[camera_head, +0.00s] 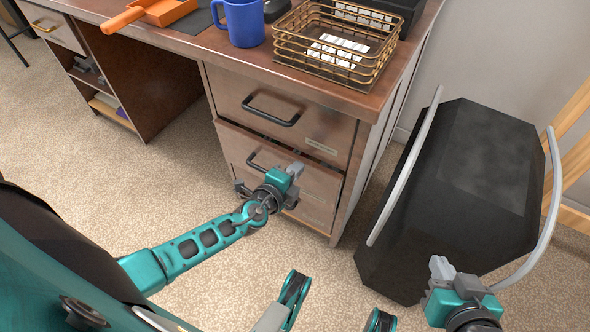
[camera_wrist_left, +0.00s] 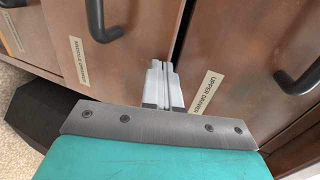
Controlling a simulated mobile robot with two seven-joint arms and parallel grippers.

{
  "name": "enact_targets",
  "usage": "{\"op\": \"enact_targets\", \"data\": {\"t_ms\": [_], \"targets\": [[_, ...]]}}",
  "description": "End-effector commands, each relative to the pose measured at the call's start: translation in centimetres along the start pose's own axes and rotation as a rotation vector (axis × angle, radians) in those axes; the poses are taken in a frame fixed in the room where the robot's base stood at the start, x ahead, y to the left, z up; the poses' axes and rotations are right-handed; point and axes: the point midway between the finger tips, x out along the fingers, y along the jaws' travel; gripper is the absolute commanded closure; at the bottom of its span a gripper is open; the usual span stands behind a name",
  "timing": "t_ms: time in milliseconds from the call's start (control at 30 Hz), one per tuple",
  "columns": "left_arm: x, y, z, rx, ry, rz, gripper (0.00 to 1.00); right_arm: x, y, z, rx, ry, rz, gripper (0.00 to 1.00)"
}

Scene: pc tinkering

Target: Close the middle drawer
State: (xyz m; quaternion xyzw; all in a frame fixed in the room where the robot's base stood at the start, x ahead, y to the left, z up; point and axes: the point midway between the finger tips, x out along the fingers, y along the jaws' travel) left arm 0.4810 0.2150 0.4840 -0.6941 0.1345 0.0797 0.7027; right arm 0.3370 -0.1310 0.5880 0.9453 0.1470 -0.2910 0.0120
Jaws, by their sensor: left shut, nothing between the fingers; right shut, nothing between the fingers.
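The middle drawer (camera_head: 236,145) is in the brown desk pedestal, under the upper drawer (camera_head: 240,92). A dark gap shows along its top edge, so it stands slightly out. Its black handle (camera_head: 256,160) is partly behind my left gripper (camera_head: 296,168). That gripper is shut and empty in front of the drawer's right part. In the left wrist view the shut fingers (camera_wrist_left: 164,68) point at the seam between the panels labelled middle drawer (camera_wrist_left: 112,75) and upper drawer (camera_wrist_left: 225,70). I cannot tell if they touch. My right gripper (camera_head: 440,266) is shut and empty at the lower right.
A large black bin-like object (camera_head: 460,190) with pale curved handles stands right of the desk. On the desktop are a wire basket (camera_head: 285,55), a blue mug (camera_head: 243,22) and an orange tray (camera_head: 168,10). Carpet left of the pedestal is clear.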

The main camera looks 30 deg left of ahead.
Motion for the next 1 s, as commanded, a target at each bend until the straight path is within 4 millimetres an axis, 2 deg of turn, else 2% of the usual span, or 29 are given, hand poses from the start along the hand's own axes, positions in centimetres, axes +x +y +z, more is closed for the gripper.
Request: {"op": "enact_targets", "data": {"t_ms": [300,533,1000], "targets": [[0.2,-0.1,0.0,0.0,0.0,0.0,1.0,-0.1,0.0,0.1,0.001,-0.001,0.0,1.0],[2.5,-0.8,0.0,0.001,0.001,0.0,1.0,-0.1,0.0,0.1,0.001,0.0,0.001,1.0],[2.1,-0.6,-0.3,-0.002,0.001,0.002,1.0,0.0,0.1,-0.1,0.001,0.004,0.002,1.0]]}}
